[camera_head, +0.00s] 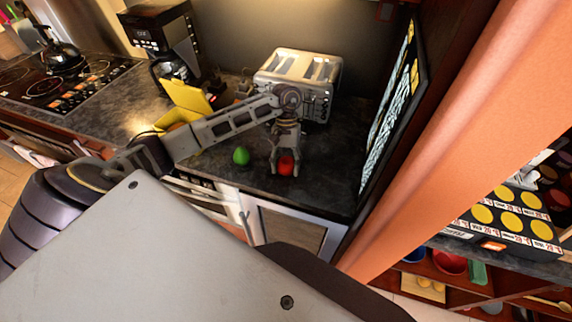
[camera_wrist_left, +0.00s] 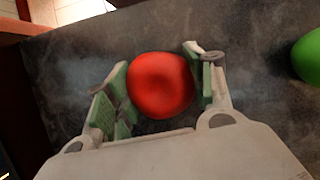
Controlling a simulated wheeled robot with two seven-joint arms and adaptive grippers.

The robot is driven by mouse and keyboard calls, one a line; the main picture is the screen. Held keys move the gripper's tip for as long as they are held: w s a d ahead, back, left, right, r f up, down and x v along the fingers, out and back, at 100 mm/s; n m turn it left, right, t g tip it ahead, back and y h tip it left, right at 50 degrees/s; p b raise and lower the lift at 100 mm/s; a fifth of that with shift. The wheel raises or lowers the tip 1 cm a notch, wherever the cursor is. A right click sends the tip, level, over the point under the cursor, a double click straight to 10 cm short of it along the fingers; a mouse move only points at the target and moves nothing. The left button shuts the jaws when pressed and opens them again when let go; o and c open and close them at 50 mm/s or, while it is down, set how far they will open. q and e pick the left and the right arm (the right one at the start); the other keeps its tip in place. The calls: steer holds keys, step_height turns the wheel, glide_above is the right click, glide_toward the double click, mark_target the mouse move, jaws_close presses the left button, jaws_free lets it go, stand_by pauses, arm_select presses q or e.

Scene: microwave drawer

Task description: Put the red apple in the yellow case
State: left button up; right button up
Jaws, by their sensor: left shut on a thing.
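The red apple (camera_head: 286,164) is on the dark counter near its front edge in the head view. My left gripper (camera_head: 285,168) is around it, with a finger on each side. In the left wrist view the red apple (camera_wrist_left: 161,85) sits between the green-padded fingers of my left gripper (camera_wrist_left: 158,88), which is shut on it. I cannot tell if the apple is lifted off the counter. The yellow case (camera_head: 188,98) stands farther back and left, its lid raised; my left arm hides part of it. My right gripper is not in view.
A green fruit (camera_head: 241,155) lies just left of the gripper. A silver toaster (camera_head: 297,76) stands behind it. A coffee machine (camera_head: 160,40) is at the back left, beside the stove (camera_head: 60,85). A dark panel (camera_head: 395,105) stands to the right.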

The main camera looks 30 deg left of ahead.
arm_select(q)
steer(key=shift+f, duration=0.1)
steer(key=o, duration=1.2)
steer(key=shift+r, duration=0.3)
steer(key=shift+b+v, duration=0.3)
steer(key=shift+v, duration=0.7)
steer(key=shift+b+v, duration=0.9)
steer(key=shift+v, duration=3.95)
